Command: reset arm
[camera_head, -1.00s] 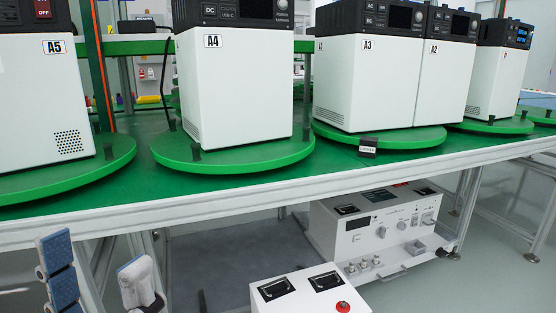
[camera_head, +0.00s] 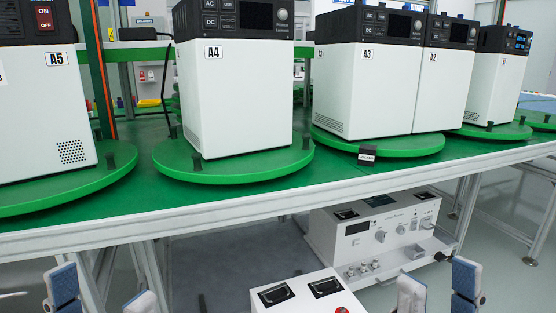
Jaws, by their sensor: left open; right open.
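My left gripper (camera_head: 101,294) is at the bottom left of the head view, below the front edge of the table. Its two blue-and-white padded fingers are apart, and it is open and empty. My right gripper (camera_head: 438,288) is at the bottom right, also below the table edge. Its fingers are apart and nothing shows between them. The lower parts of both grippers are cut off by the frame. Neither gripper touches anything that I can see.
A green-topped table (camera_head: 140,211) crosses the view. White units A5 (camera_head: 45,110), A4 (camera_head: 240,100), A3 (camera_head: 360,90) and A2 (camera_head: 442,90) stand on green turntables. A white instrument (camera_head: 345,222) with knobs is below the table.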

